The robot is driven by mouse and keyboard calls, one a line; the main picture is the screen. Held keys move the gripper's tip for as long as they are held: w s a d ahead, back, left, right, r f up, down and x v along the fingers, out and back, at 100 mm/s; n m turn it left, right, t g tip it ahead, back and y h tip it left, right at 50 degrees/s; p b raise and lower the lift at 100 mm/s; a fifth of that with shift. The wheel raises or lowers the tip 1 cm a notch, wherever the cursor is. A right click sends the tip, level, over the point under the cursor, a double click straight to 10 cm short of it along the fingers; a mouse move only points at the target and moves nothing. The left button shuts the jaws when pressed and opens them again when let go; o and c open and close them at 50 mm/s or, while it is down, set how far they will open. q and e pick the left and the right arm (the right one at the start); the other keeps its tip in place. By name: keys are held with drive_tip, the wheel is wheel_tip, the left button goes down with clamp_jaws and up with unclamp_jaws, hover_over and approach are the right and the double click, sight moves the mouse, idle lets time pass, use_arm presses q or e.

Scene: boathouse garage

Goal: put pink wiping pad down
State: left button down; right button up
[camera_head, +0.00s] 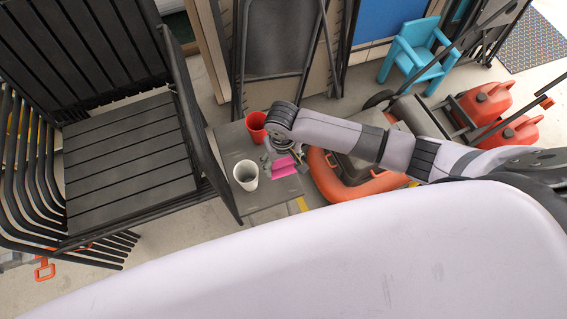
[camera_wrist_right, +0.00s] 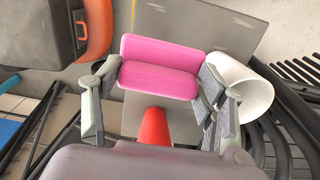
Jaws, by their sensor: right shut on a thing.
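The pink wiping pad (camera_head: 285,168) is over the small grey table (camera_head: 233,139) beside the black chair. My right gripper (camera_head: 277,160) is shut on the pad. In the right wrist view the pink pad (camera_wrist_right: 158,82) sits between the two grey fingers of the right gripper (camera_wrist_right: 158,76), one at each end. I cannot tell whether the pad touches the tabletop. A white cup (camera_head: 246,175) stands on the table close to the gripper, and a red cup (camera_head: 256,126) stands farther back. My left gripper is not in view.
Stacked black slatted chairs (camera_head: 128,150) crowd the table's left side. An orange ring-shaped thing (camera_head: 345,188) lies to its right. Red fuel cans (camera_head: 487,103) and a small blue chair (camera_head: 417,50) are farther right. Bare tabletop shows around the cups.

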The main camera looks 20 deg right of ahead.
drive_tip(key=shift+s+a+f, duration=0.1)
drive_tip(key=shift+s+f, duration=0.15)
drive_tip(key=shift+f, duration=0.65)
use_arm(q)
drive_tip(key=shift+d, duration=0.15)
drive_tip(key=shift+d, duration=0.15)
use_arm(e)
drive_tip(key=shift+s+r, duration=0.1)
drive_tip(key=shift+s+r+p, duration=0.1)
drive_tip(key=shift+p, duration=0.6)
wheel_tip(320, 180, down, 4)
drive_tip(key=b, duration=0.2)
drive_tip(key=shift+b, duration=0.3)
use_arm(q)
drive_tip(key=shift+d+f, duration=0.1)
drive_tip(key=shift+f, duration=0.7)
use_arm(e)
drive_tip(key=shift+f, duration=0.7)
use_arm(q)
drive_tip(key=shift+b, duration=0.3)
use_arm(e)
drive_tip(key=shift+f, duration=0.1)
